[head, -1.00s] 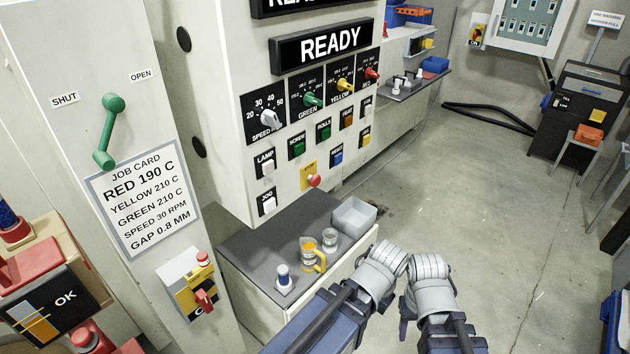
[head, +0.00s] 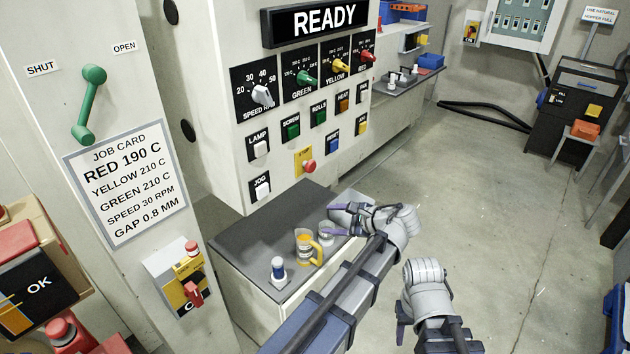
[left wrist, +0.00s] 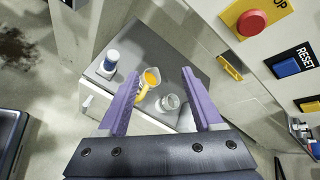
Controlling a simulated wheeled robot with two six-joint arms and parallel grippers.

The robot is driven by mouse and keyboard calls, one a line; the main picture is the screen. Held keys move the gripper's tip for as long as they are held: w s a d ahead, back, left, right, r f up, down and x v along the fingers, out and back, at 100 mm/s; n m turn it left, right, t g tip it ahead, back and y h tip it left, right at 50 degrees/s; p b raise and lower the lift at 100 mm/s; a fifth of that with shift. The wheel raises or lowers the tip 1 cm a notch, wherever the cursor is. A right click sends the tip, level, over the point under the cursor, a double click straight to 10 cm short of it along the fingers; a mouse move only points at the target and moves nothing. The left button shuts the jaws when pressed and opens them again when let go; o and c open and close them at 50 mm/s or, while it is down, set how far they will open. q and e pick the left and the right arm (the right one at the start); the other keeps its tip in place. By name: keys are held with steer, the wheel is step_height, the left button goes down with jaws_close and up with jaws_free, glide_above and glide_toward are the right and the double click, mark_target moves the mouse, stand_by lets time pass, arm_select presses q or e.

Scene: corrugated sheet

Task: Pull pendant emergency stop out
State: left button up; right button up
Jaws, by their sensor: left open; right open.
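A red mushroom button (head: 309,167) sits on a yellow plate on the machine's front panel. It also shows in the left wrist view (left wrist: 252,22), under the letters "OP". A yellow box (head: 188,270) on the left column carries a second red button (head: 191,247) on top and a red handle (head: 193,293). No readable label says which is the pendant stop. My left gripper (head: 335,218) is open and empty above the grey-topped cabinet, right of and below the panel button; its purple fingers (left wrist: 160,73) touch nothing. My right gripper (head: 401,322) is open at lower middle, partly hidden.
On the cabinet top (head: 240,245) stand a white-and-blue bottle (head: 278,271), a yellow-handled jug (head: 306,248) and a clear jar (left wrist: 168,103). The floor (head: 500,230) at right is clear.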

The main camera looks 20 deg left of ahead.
mark_target(313, 167)
arm_select(q)
steer(key=shift+o, duration=0.8)
steer(key=w+a+r+m+t+y+b, duration=0.2)
steer(key=w+r+m+y, duration=0.3)
steer(key=w, duration=0.3)
steer(key=shift+r+b, duration=0.3)
steer(key=shift+r, duration=0.35)
steer(key=shift+m+y, duration=0.3)
steer(key=shift+m, duration=0.1)
steer(key=shift+w+r+x, duration=0.1)
steer(key=shift+r+x, duration=0.05)
steer(key=shift+x, duration=1.2)
steer(key=shift+w+r+x, duration=0.1)
steer(key=shift+r+x, duration=0.1)
steer(key=shift+x, duration=1.15)
steer(key=shift+w+r+x, duration=0.1)
steer(key=shift+r+x, duration=0.05)
steer(key=shift+x, duration=1.15)
arm_select(e)
steer(key=shift+f, duration=1.9)
arm_select(q)
steer(key=shift+c, duration=0.2)
